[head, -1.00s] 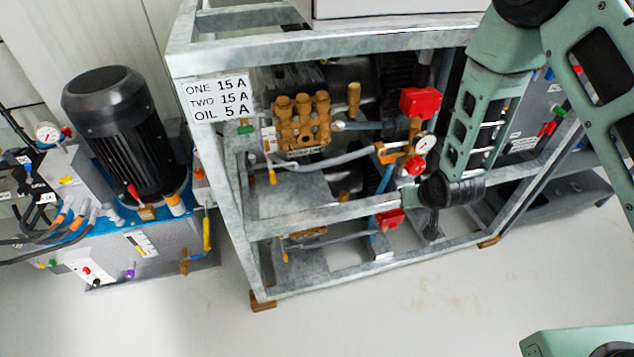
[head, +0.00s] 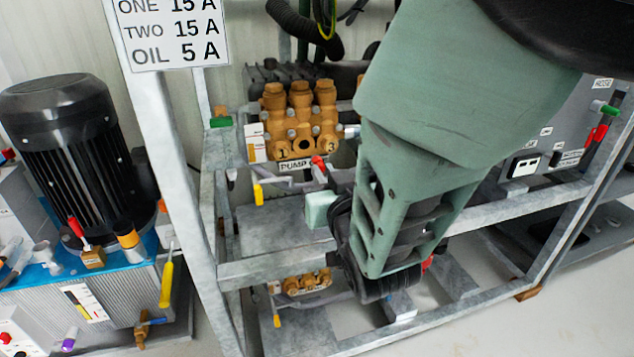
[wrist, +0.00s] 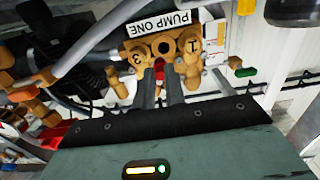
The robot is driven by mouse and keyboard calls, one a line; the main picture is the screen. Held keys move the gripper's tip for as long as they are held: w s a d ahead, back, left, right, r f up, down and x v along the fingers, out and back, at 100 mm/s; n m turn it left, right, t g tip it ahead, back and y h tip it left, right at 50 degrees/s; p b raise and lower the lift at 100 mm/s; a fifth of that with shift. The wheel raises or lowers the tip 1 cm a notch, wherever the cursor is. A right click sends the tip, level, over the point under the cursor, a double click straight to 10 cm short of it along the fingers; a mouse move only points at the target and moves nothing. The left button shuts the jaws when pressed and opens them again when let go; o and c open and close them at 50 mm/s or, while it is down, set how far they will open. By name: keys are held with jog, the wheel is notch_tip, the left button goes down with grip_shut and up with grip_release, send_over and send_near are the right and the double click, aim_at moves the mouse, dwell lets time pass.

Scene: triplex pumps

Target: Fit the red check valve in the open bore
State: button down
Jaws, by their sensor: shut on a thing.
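The brass pump head (head: 300,112) of pump one stands in the frame. Its row of ports shows a dark open bore (head: 306,146) between caps marked 1 and 3. The bore also shows in the wrist view (wrist: 166,47), where the picture is turned over. My gripper (head: 326,172) is shut on the red check valve (head: 318,162), just below and right of the bore in the head view. In the wrist view the valve (wrist: 159,72) shows red between my fingertips (wrist: 160,80), close to the bore. I cannot tell the gap in depth.
A PUMP ONE plate (wrist: 160,22) sits beside the ports. A grey hose (wrist: 95,40) runs close by on the left in the wrist view. Grey frame rails (head: 240,268) cross below my arm, and a frame post (head: 175,180) stands at left.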

aim_at(314, 158)
jog(key=shift+s+a+r, duration=0.15)
jog(key=shift+a, duration=0.1)
dwell(0.3)
jog(key=shift+x, duration=2.45)
jog(key=shift+x, duration=1.9)
dwell(0.8)
jog(key=c, duration=1.4)
grip_release()
jog(key=shift+s, duration=0.15)
